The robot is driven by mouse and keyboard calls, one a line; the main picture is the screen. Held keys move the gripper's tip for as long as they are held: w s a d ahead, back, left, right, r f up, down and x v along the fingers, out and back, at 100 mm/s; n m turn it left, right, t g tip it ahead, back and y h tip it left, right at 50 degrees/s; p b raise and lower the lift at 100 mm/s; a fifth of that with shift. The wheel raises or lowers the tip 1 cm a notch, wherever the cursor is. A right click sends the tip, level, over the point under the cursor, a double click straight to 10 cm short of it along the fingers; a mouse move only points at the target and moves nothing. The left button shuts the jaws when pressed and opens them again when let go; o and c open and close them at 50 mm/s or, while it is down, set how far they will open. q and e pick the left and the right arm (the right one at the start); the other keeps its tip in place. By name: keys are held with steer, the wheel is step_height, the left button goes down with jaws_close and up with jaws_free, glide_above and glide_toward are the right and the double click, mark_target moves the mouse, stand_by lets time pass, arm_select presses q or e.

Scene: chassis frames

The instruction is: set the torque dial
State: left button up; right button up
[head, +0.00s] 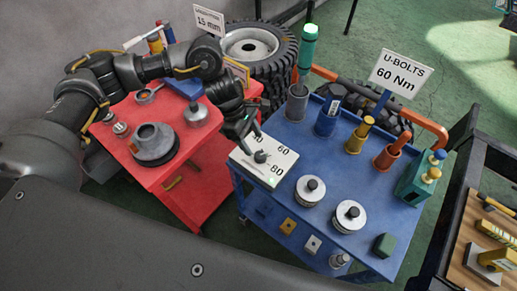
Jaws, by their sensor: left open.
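The torque dial box (283,163) is a white panel with numbers, 60 and 80 among them, at the left front corner of the blue cart. Its dark round knob (260,156) sits near the panel's middle. My left gripper (249,140) is just above and behind the knob, fingers pointing down and open. I cannot tell whether a finger touches the knob. Part of the panel's far left is hidden by the gripper. A sign (397,74) reads "U-BOLTS 60 Nm" at the back of the cart. My right gripper is not in view.
The blue cart (318,165) carries several coloured sockets in cups, two silver discs (348,216) and a green block (385,245). A red cart (200,150) with a black-and-grey part (153,143) stands left. A wooden-topped bench (470,235) is at the right.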

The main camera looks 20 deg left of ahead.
mark_target(260, 155)
arm_select(q)
steer(key=p+x, duration=0.1)
steer(key=x, duration=0.5)
steer(key=shift+d+f, duration=0.1)
steer(key=c, duration=1)
